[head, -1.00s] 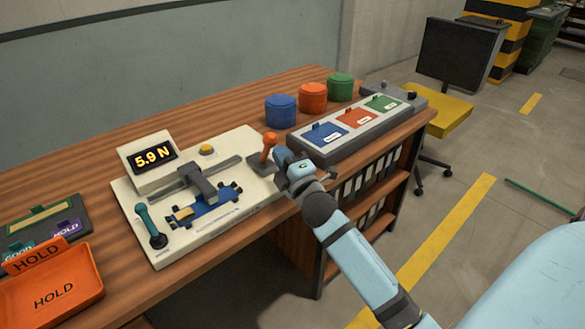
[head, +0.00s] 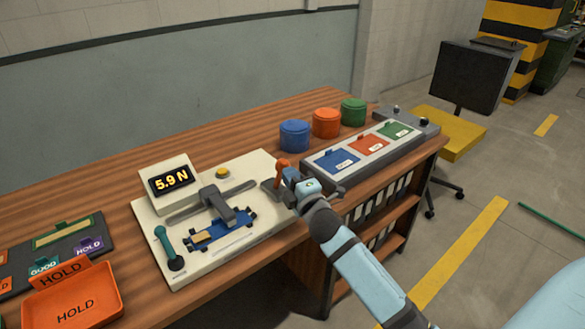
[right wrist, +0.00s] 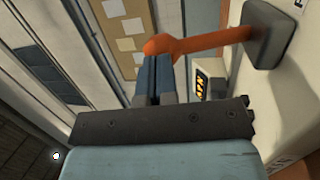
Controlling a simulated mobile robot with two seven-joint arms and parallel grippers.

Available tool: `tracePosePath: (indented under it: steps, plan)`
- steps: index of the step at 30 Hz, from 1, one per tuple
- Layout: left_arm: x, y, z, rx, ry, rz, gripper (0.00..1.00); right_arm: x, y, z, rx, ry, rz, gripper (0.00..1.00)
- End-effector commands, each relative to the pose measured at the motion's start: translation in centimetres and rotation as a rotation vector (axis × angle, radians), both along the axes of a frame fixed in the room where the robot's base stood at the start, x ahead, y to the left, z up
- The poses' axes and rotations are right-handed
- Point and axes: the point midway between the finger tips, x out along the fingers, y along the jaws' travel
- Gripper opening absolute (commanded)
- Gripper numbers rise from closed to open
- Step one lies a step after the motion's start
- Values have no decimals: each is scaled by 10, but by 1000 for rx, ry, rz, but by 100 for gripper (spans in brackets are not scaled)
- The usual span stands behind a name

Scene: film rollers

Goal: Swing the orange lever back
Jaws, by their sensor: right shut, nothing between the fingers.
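The orange lever (head: 281,173) stands near the right end of the cream test rig (head: 245,235), on a small grey base. My right gripper (head: 290,178) is beside the lever, on its right side in the head view. In the right wrist view the lever (right wrist: 205,42) runs from a grey block to a rounded orange end. The shut fingers of my right gripper (right wrist: 161,72) have their tips at that orange end, with nothing between them. I cannot tell whether they touch it. My left gripper is not in view.
The rig carries a display (head: 171,181) reading 5.9 N, a teal handle (head: 167,245) and a blue carriage (head: 215,233). A three-colour panel (head: 367,145) stands close to the right, with three lidded pots behind it. An orange HOLD tray (head: 72,305) is at front left.

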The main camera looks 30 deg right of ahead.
Motion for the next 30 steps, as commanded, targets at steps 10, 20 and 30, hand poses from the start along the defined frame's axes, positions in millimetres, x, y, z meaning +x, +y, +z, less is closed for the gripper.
tracePosePath:
  steps: [10, 20, 30]
  plan:
    - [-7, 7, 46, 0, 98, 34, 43, 21, 1, 30, -17, 195, 0, 0]
    - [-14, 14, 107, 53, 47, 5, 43, 45, 2, 38, -35, 391, -2, 0]
    - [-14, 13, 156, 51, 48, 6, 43, 69, 6, 32, -44, 564, -1, 0]
